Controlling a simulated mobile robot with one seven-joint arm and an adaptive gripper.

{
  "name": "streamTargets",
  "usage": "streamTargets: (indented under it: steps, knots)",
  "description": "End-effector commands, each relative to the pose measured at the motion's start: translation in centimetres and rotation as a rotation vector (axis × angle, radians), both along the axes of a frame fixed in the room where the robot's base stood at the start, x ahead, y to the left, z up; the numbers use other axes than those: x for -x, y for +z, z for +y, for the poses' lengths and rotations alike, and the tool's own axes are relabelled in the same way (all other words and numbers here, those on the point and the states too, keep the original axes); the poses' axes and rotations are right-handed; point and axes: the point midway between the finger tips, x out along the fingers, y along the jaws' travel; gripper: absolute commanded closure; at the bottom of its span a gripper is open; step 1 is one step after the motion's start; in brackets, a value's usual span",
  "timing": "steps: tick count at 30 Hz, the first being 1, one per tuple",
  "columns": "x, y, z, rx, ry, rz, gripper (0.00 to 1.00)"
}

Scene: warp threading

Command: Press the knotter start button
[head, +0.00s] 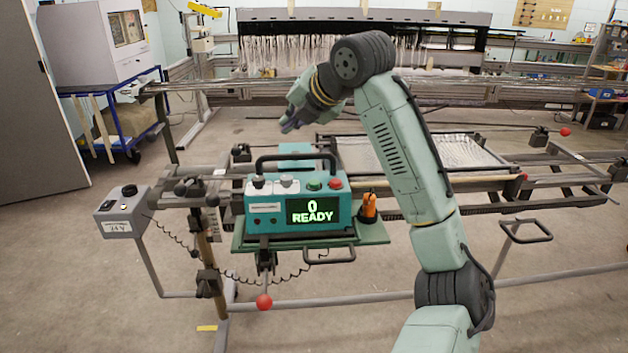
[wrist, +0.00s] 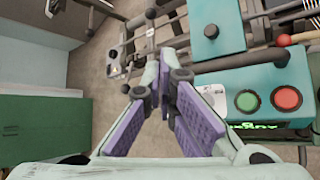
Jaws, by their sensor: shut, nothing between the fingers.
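The knotter (head: 262,222) is a teal box with a black carry handle and a lit display (head: 312,211) reading "0 READY". On its top edge are a green button (head: 315,184) and a red button (head: 335,184) to its right. In the wrist view the green button (wrist: 247,101) and red button (wrist: 287,98) lie to the right of the fingers. My gripper (head: 287,125) appears above the knotter in the head view, apart from it. The fingers, with purple pads, are shut and empty in the wrist view (wrist: 167,75). No button is covered.
An orange-and-black tool (head: 369,208) stands right of the knotter. A grey control box (head: 123,212) on a post is at left, with a coiled cable. Frame rails (head: 480,188) extend right. A red ball knob (head: 264,302) hangs below. Open floor lies in front.

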Motion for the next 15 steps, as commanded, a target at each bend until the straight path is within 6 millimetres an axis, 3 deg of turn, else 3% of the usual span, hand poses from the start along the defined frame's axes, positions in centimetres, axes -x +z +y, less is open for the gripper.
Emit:
streamTargets:
  steps: [1,3,6,15]
  knots:
    - [0.1,0.0,-1.8,0.037,-0.002,0.012,1.0]
    - [0.4,-0.2,-3.4,0.078,0.009,0.026,1.0]
    - [0.8,-0.4,-4.9,0.114,0.018,0.039,1.0]
    - [1.0,-0.5,-5.7,0.133,0.026,0.046,1.0]
